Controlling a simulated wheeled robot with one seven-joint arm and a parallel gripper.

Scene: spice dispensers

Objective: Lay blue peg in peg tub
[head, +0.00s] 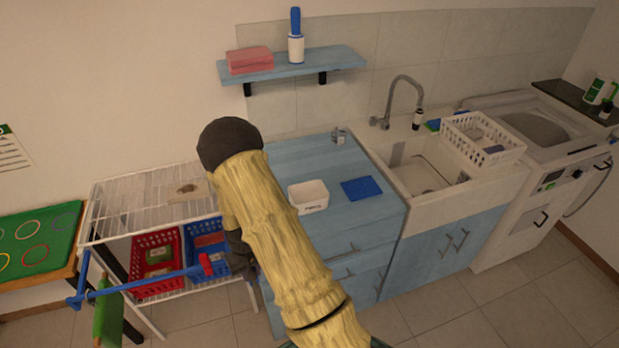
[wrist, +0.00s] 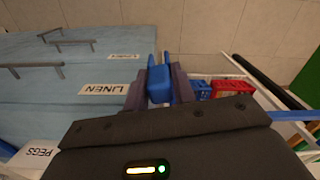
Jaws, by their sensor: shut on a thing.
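In the wrist view my gripper (wrist: 159,80) is shut on a blue peg (wrist: 158,88), which sits between the two dark fingers. In the head view my arm hides most of the gripper, and the peg cannot be made out there. The peg tub (head: 309,197) is a small white open box on the blue counter, right of my arm. Its white side with a PEGS label (wrist: 36,154) shows at the lower left of the wrist view. The gripper is apart from the tub, out by the counter's left front side.
A blue cloth (head: 361,188) lies right of the tub. A white wire rack (head: 130,205) with a red basket (head: 157,289) and a blue basket stands left of the counter. A blue rail (head: 140,284) crosses in front. The sink (head: 425,165) is at right.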

